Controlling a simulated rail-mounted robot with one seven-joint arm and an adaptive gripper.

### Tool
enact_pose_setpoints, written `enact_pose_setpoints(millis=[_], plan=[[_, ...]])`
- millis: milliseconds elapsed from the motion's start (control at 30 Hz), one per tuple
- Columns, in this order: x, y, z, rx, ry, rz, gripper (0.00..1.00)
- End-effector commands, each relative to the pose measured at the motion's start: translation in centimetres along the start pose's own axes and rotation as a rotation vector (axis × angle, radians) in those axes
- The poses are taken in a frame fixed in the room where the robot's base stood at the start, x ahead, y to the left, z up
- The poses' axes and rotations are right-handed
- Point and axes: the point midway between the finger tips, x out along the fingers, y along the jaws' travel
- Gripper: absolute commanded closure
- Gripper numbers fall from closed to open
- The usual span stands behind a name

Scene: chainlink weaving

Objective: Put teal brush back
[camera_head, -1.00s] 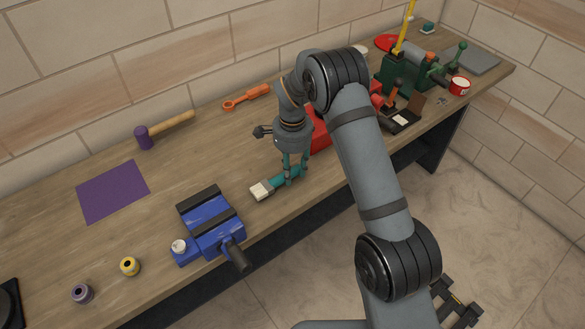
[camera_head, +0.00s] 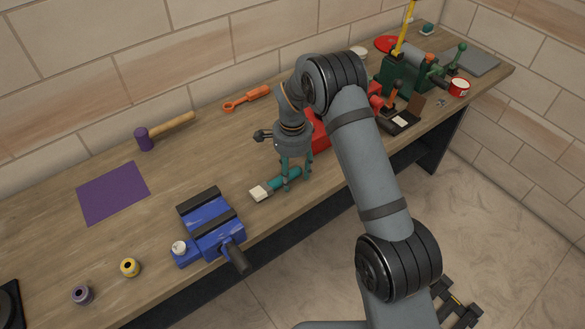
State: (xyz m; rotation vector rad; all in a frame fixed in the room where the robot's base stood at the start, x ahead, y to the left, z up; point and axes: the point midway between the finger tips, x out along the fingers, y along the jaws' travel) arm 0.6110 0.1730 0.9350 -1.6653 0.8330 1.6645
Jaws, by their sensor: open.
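The teal brush (camera_head: 284,179) lies on the wooden workbench near its front edge, just right of the blue vise. Its pale bristles (camera_head: 260,193) point to the lower left and its handle runs to the upper right. My gripper (camera_head: 294,186) points down over the brush handle. Its fingers are open, with one finger on the near side of the bristles' end and the other farther right along the handle. I cannot tell whether the fingers touch the brush.
A blue vise (camera_head: 212,226) stands at the front edge. A purple mat (camera_head: 112,192), a mallet (camera_head: 144,139) and an orange wrench (camera_head: 246,97) lie farther back. A red box (camera_head: 319,136) is partly hidden behind my arm. A green machine (camera_head: 399,76) stands at the right.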

Motion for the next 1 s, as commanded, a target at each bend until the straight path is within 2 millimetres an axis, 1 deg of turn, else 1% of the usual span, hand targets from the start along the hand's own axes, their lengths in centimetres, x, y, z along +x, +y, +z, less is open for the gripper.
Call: enact_pose_setpoints(millis=[67,167,267,400,500,600,733,1000], plan=[[0.0,-0.1,0.0,0.000,0.000,-0.002,0.48],[-1.4,-0.2,0.0,0.000,0.001,-0.006,0.48],[-3.2,-0.2,-0.1,0.001,0.002,-0.009,0.48],[-6.5,-0.2,-0.1,0.000,0.002,-0.007,0.48],[-8.2,-0.1,-0.2,0.001,0.002,-0.004,0.48],[-9.3,-0.1,-0.1,0.000,0.001,-0.003,0.48],[-10.1,-0.1,-0.1,0.000,0.001,-0.001,0.48],[-10.2,0.0,-0.1,0.000,0.000,0.001,0.48]])
